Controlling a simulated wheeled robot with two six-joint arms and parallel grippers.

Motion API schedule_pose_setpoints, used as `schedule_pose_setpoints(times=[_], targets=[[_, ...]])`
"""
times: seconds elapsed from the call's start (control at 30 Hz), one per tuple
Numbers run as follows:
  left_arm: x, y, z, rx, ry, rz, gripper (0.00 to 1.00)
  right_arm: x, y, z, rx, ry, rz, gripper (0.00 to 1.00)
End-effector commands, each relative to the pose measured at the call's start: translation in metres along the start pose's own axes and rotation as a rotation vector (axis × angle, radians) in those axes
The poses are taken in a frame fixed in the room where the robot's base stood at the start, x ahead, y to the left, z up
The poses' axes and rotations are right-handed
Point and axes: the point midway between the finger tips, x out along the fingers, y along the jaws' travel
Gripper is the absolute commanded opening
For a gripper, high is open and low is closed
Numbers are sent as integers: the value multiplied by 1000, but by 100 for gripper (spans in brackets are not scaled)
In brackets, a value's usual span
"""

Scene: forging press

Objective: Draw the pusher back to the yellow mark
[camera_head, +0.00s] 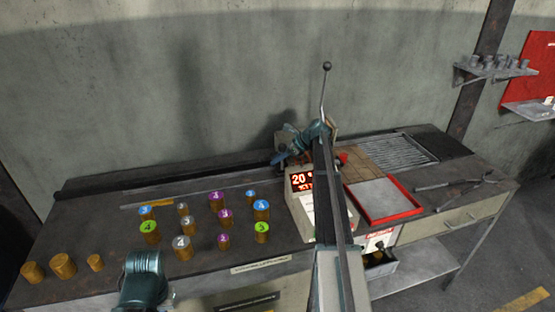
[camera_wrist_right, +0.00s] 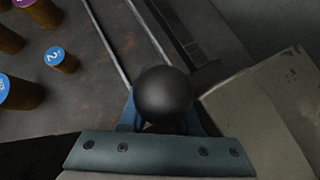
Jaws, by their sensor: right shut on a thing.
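My right gripper (camera_head: 282,158) is at the back of the bench, reached over by my long dark arm. In the right wrist view, its jaws (camera_wrist_right: 163,112) are shut on a round black knob (camera_wrist_right: 163,94), which I take to be the pusher's. Pale guide rails run from the knob toward the upper left in that view. In the head view, a thin rail (camera_head: 215,192) runs left from near the gripper, with a yellow-orange strip (camera_head: 155,203) at its left part. I cannot tell whether this strip is the yellow mark. Only a teal joint of my left arm shows at the lower left.
Several numbered cylinders (camera_head: 217,201) stand in front of the rail, and plain brown ones (camera_head: 63,265) at the left. A box with a red display (camera_head: 301,181), an upright ball-topped lever (camera_head: 323,95) and a red-rimmed tray (camera_head: 417,208) are near my right arm.

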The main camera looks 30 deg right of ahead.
Motion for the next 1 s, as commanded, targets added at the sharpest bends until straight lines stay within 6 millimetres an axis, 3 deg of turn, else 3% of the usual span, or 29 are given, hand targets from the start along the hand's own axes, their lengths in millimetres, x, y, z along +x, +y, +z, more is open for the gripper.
schedule_pose_setpoints(times=[0.27, 0.47, 0.67, 1.0], targets=[[0, 0, 0, 0, 0, 0, 0, 1, 0, 1, 4, -2, 1, 0], [0, 0, 0, 0, 0, 0, 0, 13, 14, 14, 2, -2, 5, 0], [0, 0, 0, 0, 0, 0, 0, 46, 47, 47, -3, -4, 9, 0], [-1, 0, 0, 0, 0, 0, 0, 117, 111, 120, -2, -7, 4, 0]])
